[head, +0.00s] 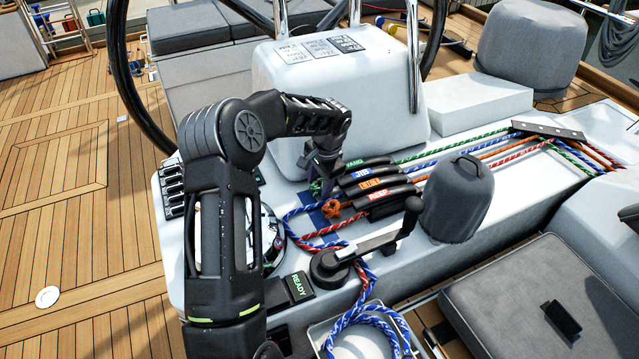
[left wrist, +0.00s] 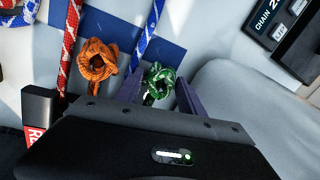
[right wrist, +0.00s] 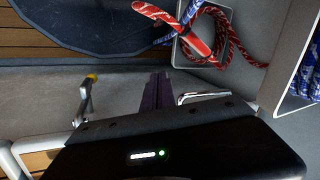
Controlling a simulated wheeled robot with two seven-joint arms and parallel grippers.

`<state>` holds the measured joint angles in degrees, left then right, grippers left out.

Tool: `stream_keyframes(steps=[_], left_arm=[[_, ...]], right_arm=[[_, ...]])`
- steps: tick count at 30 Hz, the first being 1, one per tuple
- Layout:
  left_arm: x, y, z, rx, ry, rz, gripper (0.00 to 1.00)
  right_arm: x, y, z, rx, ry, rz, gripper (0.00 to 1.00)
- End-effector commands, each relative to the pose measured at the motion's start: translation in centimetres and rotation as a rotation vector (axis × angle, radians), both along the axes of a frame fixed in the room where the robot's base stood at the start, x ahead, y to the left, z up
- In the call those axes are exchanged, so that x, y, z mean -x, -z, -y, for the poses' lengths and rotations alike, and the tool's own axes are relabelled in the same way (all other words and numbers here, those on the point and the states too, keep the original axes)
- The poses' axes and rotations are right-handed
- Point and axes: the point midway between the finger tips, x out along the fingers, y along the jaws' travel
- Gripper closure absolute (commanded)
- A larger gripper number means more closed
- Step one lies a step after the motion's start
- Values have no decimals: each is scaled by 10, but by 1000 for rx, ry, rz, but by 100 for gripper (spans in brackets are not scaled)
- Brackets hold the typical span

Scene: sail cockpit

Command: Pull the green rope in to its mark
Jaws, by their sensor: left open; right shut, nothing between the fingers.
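The green rope (head: 455,146) runs from the far right to the top clutch in the bank, labelled VANG. Its knotted green end (left wrist: 158,83) shows in the left wrist view, between the two purple fingers of my left gripper (left wrist: 158,96). That gripper is open, with a finger on each side of the knot; I cannot tell if they touch it. In the head view my left gripper (head: 322,184) is at the near side of the clutches and mostly hides the knot. A dark blue patch (left wrist: 108,30) lies under the ropes. My right gripper (right wrist: 157,92) is shut and empty.
The clutch bank (head: 375,185) also takes blue, orange and red ropes. An orange knot (left wrist: 97,60) sits beside the green one. A winch with a handle (head: 370,248), a grey covered winch (head: 458,198) and a bin of coiled rope (head: 318,335) stand nearby.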

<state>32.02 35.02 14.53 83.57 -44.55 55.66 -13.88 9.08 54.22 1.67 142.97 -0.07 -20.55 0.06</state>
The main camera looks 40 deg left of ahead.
Motion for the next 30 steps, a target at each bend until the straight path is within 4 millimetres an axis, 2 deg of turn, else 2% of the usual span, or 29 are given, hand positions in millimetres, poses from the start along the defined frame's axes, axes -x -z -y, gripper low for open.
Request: stream_keyframes(steps=[5, 21, 30], left_arm=[[0, 0, 0, 0, 0, 0, 56], [0, 0, 0, 0, 0, -1, 100], [0, 0, 0, 0, 0, -1, 100]], right_arm=[[0, 0, 0, 0, 0, 0, 100], [0, 0, 0, 0, 0, 0, 100], [0, 0, 0, 0, 0, 0, 100]])
